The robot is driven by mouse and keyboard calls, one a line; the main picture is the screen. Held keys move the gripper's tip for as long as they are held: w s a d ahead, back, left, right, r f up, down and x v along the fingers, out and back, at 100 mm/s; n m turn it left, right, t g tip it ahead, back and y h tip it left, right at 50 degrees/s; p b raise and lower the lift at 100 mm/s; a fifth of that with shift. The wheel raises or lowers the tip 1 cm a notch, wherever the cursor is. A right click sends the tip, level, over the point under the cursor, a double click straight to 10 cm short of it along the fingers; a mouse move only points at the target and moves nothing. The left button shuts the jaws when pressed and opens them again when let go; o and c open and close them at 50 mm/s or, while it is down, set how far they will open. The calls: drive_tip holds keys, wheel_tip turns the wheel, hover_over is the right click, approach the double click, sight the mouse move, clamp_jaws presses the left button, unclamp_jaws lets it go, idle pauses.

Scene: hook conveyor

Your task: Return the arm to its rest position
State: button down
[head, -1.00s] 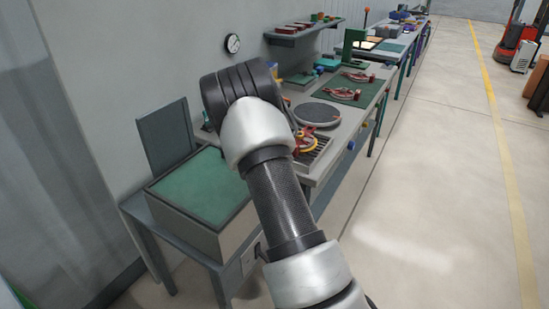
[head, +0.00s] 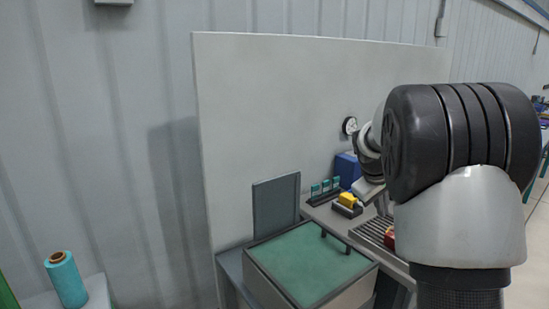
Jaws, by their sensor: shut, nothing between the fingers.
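My arm fills the right side of the head view, with a large black ribbed joint (head: 460,140) and a pale shell (head: 462,215) below it. Farther links of my arm (head: 370,160) show to the left of this joint, above the bench. The ribbed joint covers part of the arm. I cannot make out my gripper's fingers in this view.
A box with a green top (head: 305,262) stands in front, a grey upright panel (head: 276,208) behind it. The bench beyond holds a yellow-and-black item (head: 347,203), a blue box (head: 347,170) and small teal-topped pieces (head: 325,187). A teal spool (head: 66,280) stands at lower left.

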drive_tip(key=s+a+r+m+y+p, duration=0.1)
drive_tip(key=s+a+r, duration=0.4)
drive_tip(key=s, duration=0.4)
drive_tip(key=s+a+r+m+y+p, duration=0.1)
drive_tip(key=s+a+r+m+y, duration=0.1)
drive_tip(key=s+a+r, duration=0.55)
drive_tip(key=s+a+f+p, duration=0.1)
drive_tip(key=s+a, duration=0.1)
drive_tip(key=s, duration=0.7)
drive_tip(key=s+a+f+m+t+y+p, duration=0.1)
drive_tip(key=s+a+f, duration=0.1)
drive_tip(key=s, duration=0.7)
drive_tip(key=shift+a, duration=0.25)
